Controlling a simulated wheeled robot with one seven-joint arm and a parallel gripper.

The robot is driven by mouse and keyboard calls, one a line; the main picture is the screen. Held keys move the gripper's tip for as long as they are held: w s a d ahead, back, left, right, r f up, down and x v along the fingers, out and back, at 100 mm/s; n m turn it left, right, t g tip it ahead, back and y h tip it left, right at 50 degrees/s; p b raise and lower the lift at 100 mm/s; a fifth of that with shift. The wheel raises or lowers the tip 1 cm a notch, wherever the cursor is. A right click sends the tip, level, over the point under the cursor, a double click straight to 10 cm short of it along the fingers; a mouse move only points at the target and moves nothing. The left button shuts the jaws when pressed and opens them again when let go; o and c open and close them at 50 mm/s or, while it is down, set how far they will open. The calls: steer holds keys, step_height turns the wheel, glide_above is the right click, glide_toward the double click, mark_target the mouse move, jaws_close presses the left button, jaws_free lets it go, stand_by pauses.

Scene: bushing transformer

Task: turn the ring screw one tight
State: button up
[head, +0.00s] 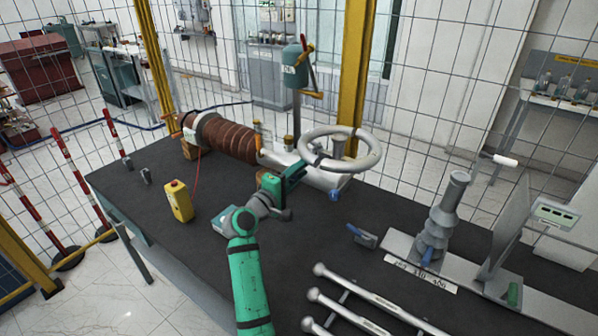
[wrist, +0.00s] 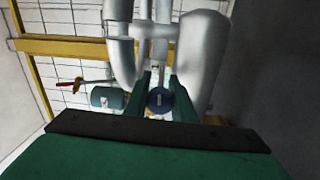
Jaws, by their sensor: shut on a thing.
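The large grey ring (head: 372,155) sits at the right end of the brown ribbed bushing (head: 230,138), which lies on the dark table. My gripper (head: 300,168) reaches to the near side of the ring's mount. In the wrist view, the two green fingers of my gripper (wrist: 160,86) are on either side of a blue round screw head (wrist: 160,101) and shut on it. I take this for ring screw one; no label shows. In the head view this screw is hidden behind my gripper. Another blue part (head: 335,195) shows below the ring, to the right.
A yellow box (head: 179,201) stands to the left of my arm. A grey ribbed insulator (head: 440,220) and long grey rods (head: 365,293) are to the right. A green canister (head: 294,67) stands behind the bushing.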

steer(key=m, duration=0.5)
steer(key=shift+a+m, duration=0.15)
steer(key=shift+m, duration=0.25)
steer(key=m, duration=0.3)
steer(key=shift+s+f+m, duration=0.1)
steer(key=shift+m, duration=0.2)
steer(key=m, duration=0.4)
steer(key=shift+m, duration=0.4)
steer(key=shift+m+g, duration=0.3)
steer(key=shift+m, duration=1.7)
steer(key=shift+d, duration=0.2)
steer(key=o, duration=1)
steer(key=shift+w, duration=0.2)
